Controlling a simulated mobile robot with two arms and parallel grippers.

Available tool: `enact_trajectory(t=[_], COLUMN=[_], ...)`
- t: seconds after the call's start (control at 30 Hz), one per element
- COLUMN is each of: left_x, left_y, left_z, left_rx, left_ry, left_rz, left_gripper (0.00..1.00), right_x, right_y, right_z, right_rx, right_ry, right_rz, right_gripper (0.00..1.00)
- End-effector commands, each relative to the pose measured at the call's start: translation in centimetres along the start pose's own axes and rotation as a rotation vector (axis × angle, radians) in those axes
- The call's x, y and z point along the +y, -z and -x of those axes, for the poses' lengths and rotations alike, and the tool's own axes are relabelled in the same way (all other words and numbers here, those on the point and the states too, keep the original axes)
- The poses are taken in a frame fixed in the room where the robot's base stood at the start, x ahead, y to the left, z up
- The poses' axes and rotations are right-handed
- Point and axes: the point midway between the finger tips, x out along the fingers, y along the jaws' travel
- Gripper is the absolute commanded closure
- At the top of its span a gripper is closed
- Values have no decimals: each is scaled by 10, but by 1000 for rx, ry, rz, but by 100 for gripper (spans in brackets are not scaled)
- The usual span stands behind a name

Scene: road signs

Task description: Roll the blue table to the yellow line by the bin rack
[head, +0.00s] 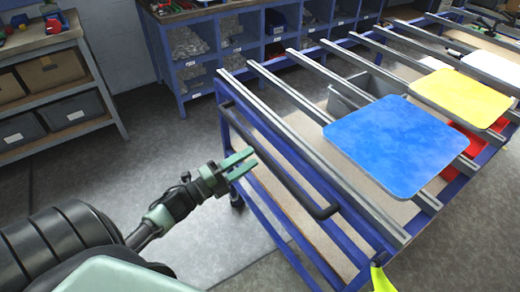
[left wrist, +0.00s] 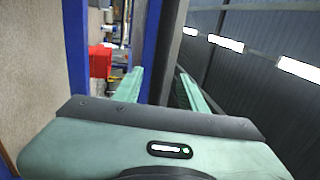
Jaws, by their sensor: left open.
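The blue table (head: 262,205) is a blue-framed cart with long grey rails on top, and it fills the right of the head view. A dark handle bar (head: 296,190) runs along its near left side. My left gripper (head: 250,164) is open beside this handle, its green fingertips very close to it; I cannot tell if they touch. In the left wrist view the open fingers (left wrist: 163,88) point toward a dark upright bar and a blue post. The bin rack (head: 181,75) is the blue shelving at the back. I cannot make out the yellow line on the floor. My right gripper is not in view.
A blue sign plate (head: 395,145) and a yellow one (head: 461,97) lie on the rails, with red pieces below. A wooden shelf (head: 93,88) with boxes stands at left. Grey floor (head: 150,160) is clear between. A small yellow-green piece (head: 381,279) shows at the bottom.

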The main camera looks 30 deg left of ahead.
Motion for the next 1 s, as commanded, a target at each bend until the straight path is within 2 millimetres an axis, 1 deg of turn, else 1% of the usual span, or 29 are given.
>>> enact_trajectory(t=[0.03,0.1,0.2,0.3,0.43,0.63,0.67,0.7,0.8,1.0], left_x=[-3,-2,-1,0,1,1,1,1,1,2], left_y=[-1,-1,-1,-1,-1,-1,-1,-1,-1,-1], left_z=[-11,-22,-35,-43,-47,-47,-47,-47,-47,-47], left_rx=[-1,-1,-3,-3,-3,-3,-3,-3,-3,-4], left_ry=[3,2,0,-1,-2,-3,-3,-3,-3,-3], left_rz=[0,1,2,2,3,4,4,4,4,4], left_gripper=[59,59,59,59,59,59,64,75,100,100], right_x=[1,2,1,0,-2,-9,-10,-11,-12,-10], right_y=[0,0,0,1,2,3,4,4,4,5], right_z=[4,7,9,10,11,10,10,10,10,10], right_rx=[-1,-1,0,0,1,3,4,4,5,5], right_ry=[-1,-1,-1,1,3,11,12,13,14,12], right_rz=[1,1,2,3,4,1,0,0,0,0], right_gripper=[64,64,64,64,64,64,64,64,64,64])
